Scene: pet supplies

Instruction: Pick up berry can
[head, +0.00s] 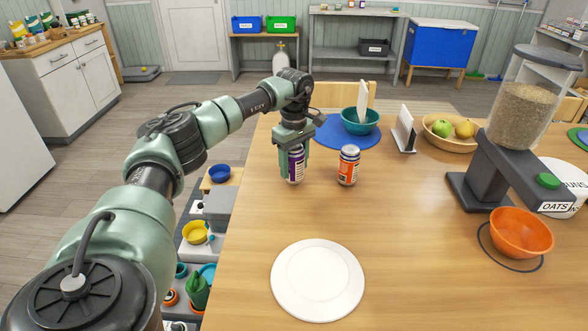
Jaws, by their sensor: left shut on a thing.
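The purple can with a dark berry picture, the berry can (295,166), is upright near the table's left edge in the head view. My left gripper (293,160) comes down over it from above and is shut on it, with its fingers covering part of the can's sides. I cannot tell whether the can's base touches the table. An orange-labelled can (348,167) stands upright just to the right, apart from the gripper. My right gripper is out of view.
A white plate (318,280) lies at the table's front. Behind the cans is a teal bowl (351,124) on a blue mat (328,137). A grain dispenser (480,180) and an orange bowl (521,235) are at right. The table's middle is clear.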

